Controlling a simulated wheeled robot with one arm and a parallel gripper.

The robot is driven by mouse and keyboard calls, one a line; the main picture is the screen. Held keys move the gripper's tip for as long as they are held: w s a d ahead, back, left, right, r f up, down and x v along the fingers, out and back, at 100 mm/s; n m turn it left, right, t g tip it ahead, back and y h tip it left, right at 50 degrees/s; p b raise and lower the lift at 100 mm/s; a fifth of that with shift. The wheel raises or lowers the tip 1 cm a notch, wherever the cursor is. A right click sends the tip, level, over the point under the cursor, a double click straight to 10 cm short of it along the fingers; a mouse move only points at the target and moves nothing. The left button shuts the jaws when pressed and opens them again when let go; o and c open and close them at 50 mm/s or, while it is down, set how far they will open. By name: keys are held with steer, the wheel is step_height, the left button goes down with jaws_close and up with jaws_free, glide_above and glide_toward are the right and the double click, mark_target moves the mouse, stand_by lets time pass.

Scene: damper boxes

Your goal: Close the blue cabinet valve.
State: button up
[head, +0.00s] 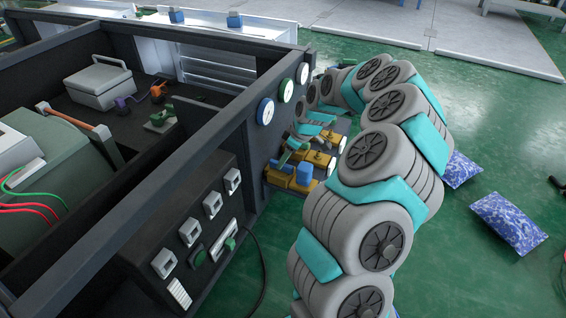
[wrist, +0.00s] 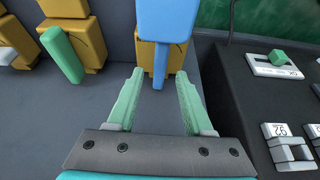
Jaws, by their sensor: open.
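The blue valve shows in the wrist view as a blue handle (wrist: 166,22) on a yellow body, with a narrow lever (wrist: 159,68) pointing down toward my gripper. My gripper (wrist: 160,78) is open, with one pale green finger on each side of the lever's lower end; I see no clear contact. In the head view the blue valve (head: 304,174) is the nearest in a row of yellow-bodied valves at the cabinet's outer side. My gripper is hard to make out there, among the valves and behind my arm.
A green-handled valve (wrist: 62,54) stands left of the blue one in the wrist view. A dark panel with white switches (wrist: 285,142) is close on the right. Round gauges (head: 265,111) line the cabinet frame above the valves. Blue-white bags (head: 508,222) lie on the floor.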

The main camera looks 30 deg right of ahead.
steer(key=shift+x, duration=1.1)
jaws_close()
